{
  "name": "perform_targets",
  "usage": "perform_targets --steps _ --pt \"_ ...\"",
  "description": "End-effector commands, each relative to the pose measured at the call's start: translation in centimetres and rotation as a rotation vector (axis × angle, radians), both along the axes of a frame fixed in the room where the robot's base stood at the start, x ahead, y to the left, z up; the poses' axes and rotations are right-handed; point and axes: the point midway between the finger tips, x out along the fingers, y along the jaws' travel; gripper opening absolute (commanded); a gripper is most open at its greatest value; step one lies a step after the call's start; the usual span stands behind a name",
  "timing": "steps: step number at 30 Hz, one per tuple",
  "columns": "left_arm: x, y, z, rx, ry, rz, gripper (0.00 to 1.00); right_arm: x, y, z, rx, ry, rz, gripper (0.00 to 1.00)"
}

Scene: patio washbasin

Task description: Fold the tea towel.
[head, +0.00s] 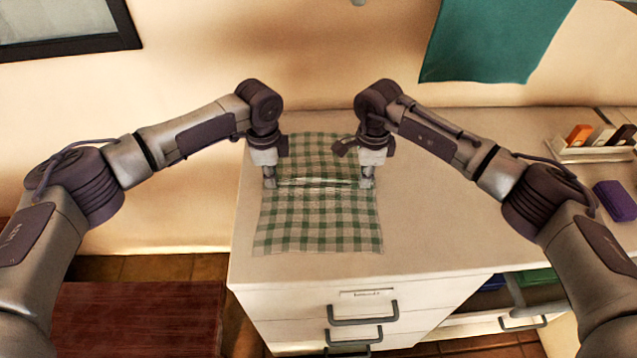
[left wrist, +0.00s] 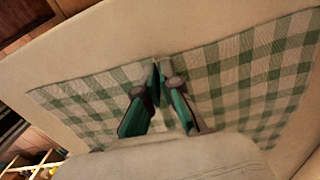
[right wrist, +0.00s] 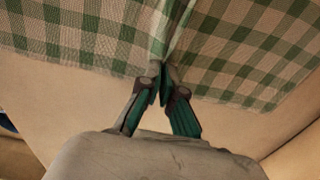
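The tea towel (head: 318,226) is green and white checked and lies spread on the white counter, with a raised crease running across it between my two grippers. My left gripper (head: 269,184) is at the towel's left edge; in the left wrist view its fingertips (left wrist: 157,66) meet on a pinched ridge of the cloth. My right gripper (head: 366,184) is at the right edge; in the right wrist view its fingertips (right wrist: 163,70) also meet on a pinched ridge. The towel's far part lies flat behind the crease, partly hidden by my arms.
The counter (head: 450,235) is clear to the right of the towel. A holder (head: 590,154) with several small boxes and a purple object (head: 615,200) stand at the far right. Drawers (head: 362,318) are below the front edge. A teal cloth (head: 492,40) hangs on the wall.

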Motion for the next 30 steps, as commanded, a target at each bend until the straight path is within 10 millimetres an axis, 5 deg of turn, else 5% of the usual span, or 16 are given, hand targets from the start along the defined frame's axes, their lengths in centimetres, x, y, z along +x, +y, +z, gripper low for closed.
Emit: perform_targets --steps 17,30 --pt "-0.1 0.1 -0.1 0.004 0.004 0.001 0.0 -0.1 -0.1 0.0 -0.003 0.004 -0.001 0.0" --pt "0.0 0.1 3.6 0.002 0.002 0.001 0.0 0.0 -0.1 3.6 -0.002 0.002 -0.001 0.0"
